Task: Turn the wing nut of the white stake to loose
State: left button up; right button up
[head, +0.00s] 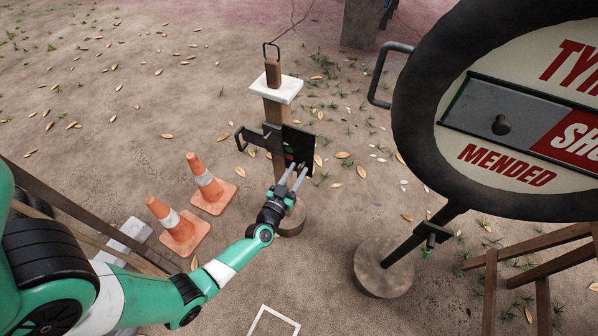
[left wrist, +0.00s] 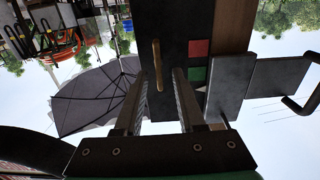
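The white stake is a wooden post with a white square plate (head: 276,88) near its top. A dark plate (head: 298,144) is mounted on the post. In the left wrist view this dark plate (left wrist: 180,22) carries a brass bar (left wrist: 157,64), which looks like the wing nut and stands lengthwise in the picture. A red patch (left wrist: 199,47) and a green patch (left wrist: 197,74) lie right of it. My left gripper (head: 297,168) faces the plate. In the wrist view its open fingers (left wrist: 160,76) flank the bar, with gaps visible on both sides. My right gripper is not in view.
Two orange cones (head: 178,226) stand left of the stake. A dark handle (head: 241,138) sticks out left of the post. A round tyre-shop sign (head: 470,170) on a round base (head: 383,272) stands to the right. Leafy bare ground lies around.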

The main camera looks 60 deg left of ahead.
pick_arm(q)
jog(key=shift+x, duration=0.95)
grip_shut()
